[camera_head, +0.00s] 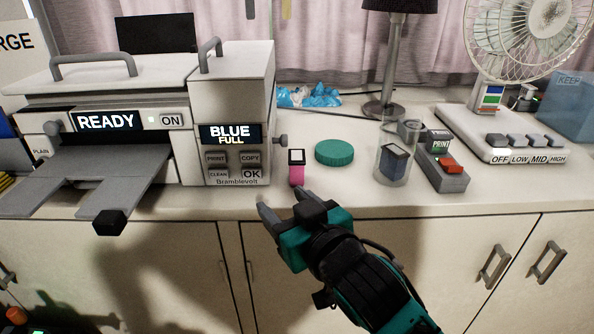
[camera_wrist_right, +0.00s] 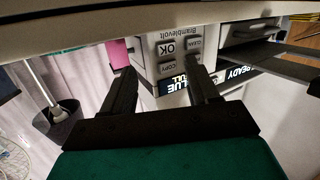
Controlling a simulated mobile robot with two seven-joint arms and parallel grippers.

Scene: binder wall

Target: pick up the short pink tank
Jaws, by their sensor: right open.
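The short pink tank (camera_head: 297,174) stands upright on the counter, just right of the printer's front panel. Its upper part is dark with a pale label. My right gripper (camera_head: 283,203) is open and empty, in front of the counter edge, close to the tank and slightly nearer to me. In the right wrist view, which is upside down, the open fingers (camera_wrist_right: 163,72) point toward the printer panel. A pink piece of the tank (camera_wrist_right: 119,52) shows there beside the left finger, outside the gap. My left gripper is not seen.
The printer (camera_head: 237,100) reads "BLUE FULL" and has a tray (camera_head: 95,178) jutting forward. A green round lid (camera_head: 334,152) lies right of the tank. A clear cup (camera_head: 396,165) holding a dark blue tank and a grey button box (camera_head: 440,172) stand farther right.

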